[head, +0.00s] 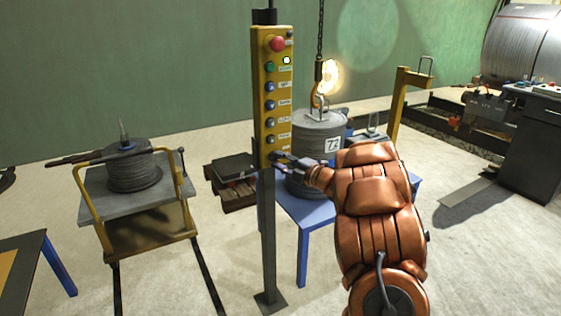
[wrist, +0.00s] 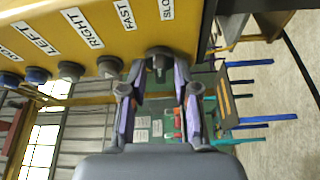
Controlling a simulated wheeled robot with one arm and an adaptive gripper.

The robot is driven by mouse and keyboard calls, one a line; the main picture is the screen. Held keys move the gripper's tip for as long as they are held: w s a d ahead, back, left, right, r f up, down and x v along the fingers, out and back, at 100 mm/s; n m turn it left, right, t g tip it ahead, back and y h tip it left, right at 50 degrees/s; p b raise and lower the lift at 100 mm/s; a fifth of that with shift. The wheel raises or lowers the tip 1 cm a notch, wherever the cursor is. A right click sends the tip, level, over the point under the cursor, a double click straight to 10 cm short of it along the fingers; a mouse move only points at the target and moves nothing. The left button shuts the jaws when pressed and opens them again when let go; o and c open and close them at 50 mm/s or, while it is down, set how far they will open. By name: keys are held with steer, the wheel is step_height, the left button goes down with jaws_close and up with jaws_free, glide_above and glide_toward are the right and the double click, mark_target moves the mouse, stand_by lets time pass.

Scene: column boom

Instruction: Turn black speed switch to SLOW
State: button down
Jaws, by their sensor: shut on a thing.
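The yellow control box (head: 270,92) stands upright on a grey post in the head view, with a column of buttons. In the wrist view its face (wrist: 110,22) fills the top, with labels LEFT, RIGHT, FAST and SLOW. The dark speed switch (wrist: 158,62) sits at the box's lower end, between the FAST label (wrist: 124,14) and the partly cut-off SLOW label (wrist: 166,9). My gripper (wrist: 159,80) has one finger on each side of the switch knob and is shut on it. In the head view my gripper (head: 281,158) covers the switch. The way the knob points cannot be told.
A cable drum marked 72 (head: 318,135) hangs at a hook (head: 322,85) over a blue table (head: 306,211), just behind the box. A cart (head: 105,195) with a reel stands left. A dark cabinet (head: 528,145) stands right.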

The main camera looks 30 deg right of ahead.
steer(key=shift+m+t, duration=0.4)
steer(key=shift+m, duration=0.4)
steer(key=c, duration=1.2)
jaws_free()
steer(key=shift+w+a, duration=0.1)
steer(key=shift+s+d+f, duration=0.1)
steer(key=shift+s+d, duration=0.15)
steer(key=shift+s, duration=0.3)
steer(key=v, duration=1.1)
steer(key=shift+w, duration=0.15)
